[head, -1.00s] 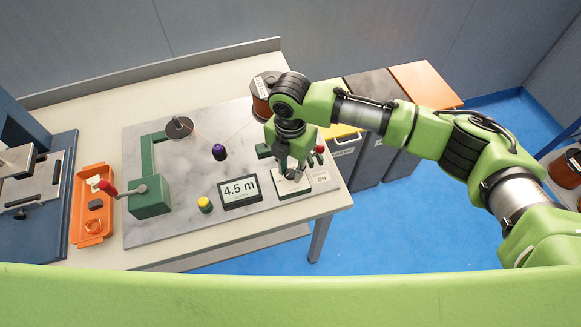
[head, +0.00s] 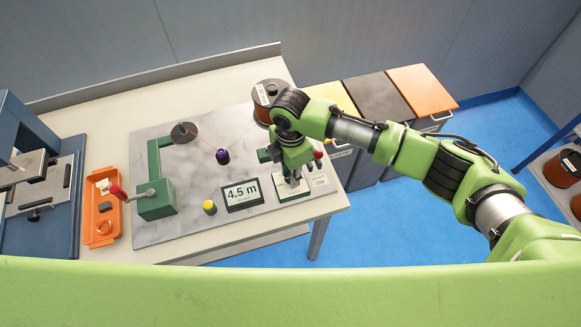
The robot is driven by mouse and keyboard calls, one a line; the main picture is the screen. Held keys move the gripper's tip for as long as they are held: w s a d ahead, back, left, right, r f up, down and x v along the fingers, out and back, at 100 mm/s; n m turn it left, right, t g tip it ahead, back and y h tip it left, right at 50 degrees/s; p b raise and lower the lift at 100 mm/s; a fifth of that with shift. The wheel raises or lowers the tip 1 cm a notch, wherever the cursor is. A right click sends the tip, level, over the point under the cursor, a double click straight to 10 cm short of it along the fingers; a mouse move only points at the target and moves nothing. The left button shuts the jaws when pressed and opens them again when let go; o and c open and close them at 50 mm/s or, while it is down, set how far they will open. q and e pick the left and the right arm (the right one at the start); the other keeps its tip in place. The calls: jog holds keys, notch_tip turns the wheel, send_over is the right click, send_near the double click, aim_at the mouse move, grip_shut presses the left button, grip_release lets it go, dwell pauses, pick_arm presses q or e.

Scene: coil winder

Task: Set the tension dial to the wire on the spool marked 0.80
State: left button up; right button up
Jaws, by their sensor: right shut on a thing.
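My right gripper (head: 292,182) points down at the white dial plate (head: 283,192) at the right end of the grey machine board. It is shut on the tension dial, which the fingers almost wholly hide; its setting cannot be read. A spool of copper-brown wire (head: 263,113) with a white label stands behind my right wrist, and its marking is too small to read. A thin wire runs from it past a purple-topped guide (head: 222,156) toward the dark round winding head (head: 183,132). My left gripper is not in view.
A display (head: 242,195) reads 4.5 m. A red-knobbed lever (head: 318,155) is close to the right gripper. A yellow button (head: 209,207), green crank housing (head: 157,203) and orange tray (head: 103,226) are further left. More spools (head: 562,167) stand on a rack at right.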

jog(key=m+p, duration=0.5)
jog(key=m, duration=0.1)
jog(key=shift+r, duration=0.2)
jog(key=m+p, duration=0.2)
jog(key=m, duration=0.2)
jog(key=shift+f+m+p, duration=0.1)
jog(key=shift+m+p, duration=0.6)
jog(key=shift+m, duration=0.2)
jog(key=m, duration=0.2)
jog(key=shift+m, duration=0.4)
jog(key=m, duration=0.3)
jog(key=shift+f+m, duration=0.1)
jog(key=shift+m, duration=0.2)
jog(key=m, duration=0.4)
jog(key=shift+w+m, duration=0.1)
jog(key=shift+m, duration=1.8)
